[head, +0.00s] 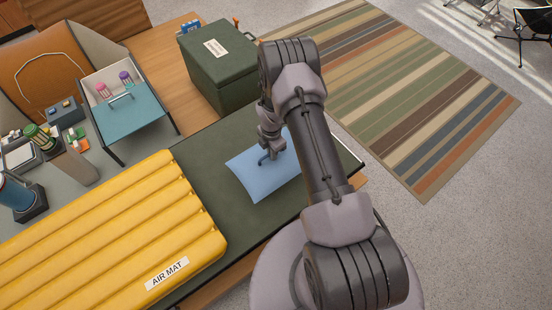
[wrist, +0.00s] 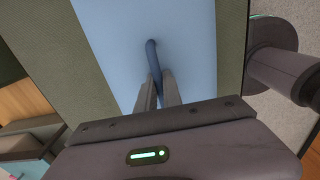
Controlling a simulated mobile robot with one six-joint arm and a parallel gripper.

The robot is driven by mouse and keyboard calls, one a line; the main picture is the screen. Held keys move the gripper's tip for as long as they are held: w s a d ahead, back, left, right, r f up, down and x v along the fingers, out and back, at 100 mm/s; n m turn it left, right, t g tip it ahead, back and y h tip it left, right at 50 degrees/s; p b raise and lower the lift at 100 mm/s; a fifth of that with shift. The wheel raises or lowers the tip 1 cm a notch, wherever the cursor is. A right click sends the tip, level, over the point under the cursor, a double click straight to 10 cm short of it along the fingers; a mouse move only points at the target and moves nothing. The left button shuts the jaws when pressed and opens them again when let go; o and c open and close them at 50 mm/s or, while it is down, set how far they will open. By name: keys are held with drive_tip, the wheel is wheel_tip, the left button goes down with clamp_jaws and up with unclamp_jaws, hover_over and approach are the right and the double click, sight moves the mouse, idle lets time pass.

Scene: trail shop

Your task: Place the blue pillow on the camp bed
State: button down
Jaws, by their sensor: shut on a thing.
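The blue pillow (head: 262,178) lies at or just over a dark green flat surface (head: 205,150), which may be the camp bed; I cannot tell whether they touch. My gripper (head: 267,158) is over the pillow. In the wrist view the pillow (wrist: 120,35) fills the upper middle. There my gripper (wrist: 156,82) is shut on a dark blue loop (wrist: 152,55) on top of the pillow. My arm hides the pillow's right part in the head view.
A yellow air mat (head: 120,235) lies to the left of the pillow. A dark green box (head: 222,65) stands behind. A teal-fronted case (head: 125,105) and small goods are at the left. A striped rug (head: 400,95) covers the floor at the right.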

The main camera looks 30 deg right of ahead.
drive_tip(key=shift+s+d, duration=0.25)
drive_tip(key=shift+d, duration=0.35)
drive_tip(key=shift+d+f, duration=0.15)
drive_tip(key=shift+f, duration=0.1)
drive_tip(key=shift+f+b, duration=0.8)
drive_tip(key=shift+f, duration=0.75)
drive_tip(key=shift+s, duration=0.1)
drive_tip(key=shift+f, duration=0.2)
drive_tip(key=c, duration=1.5)
unclamp_jaws()
drive_tip(key=shift+r, duration=0.1)
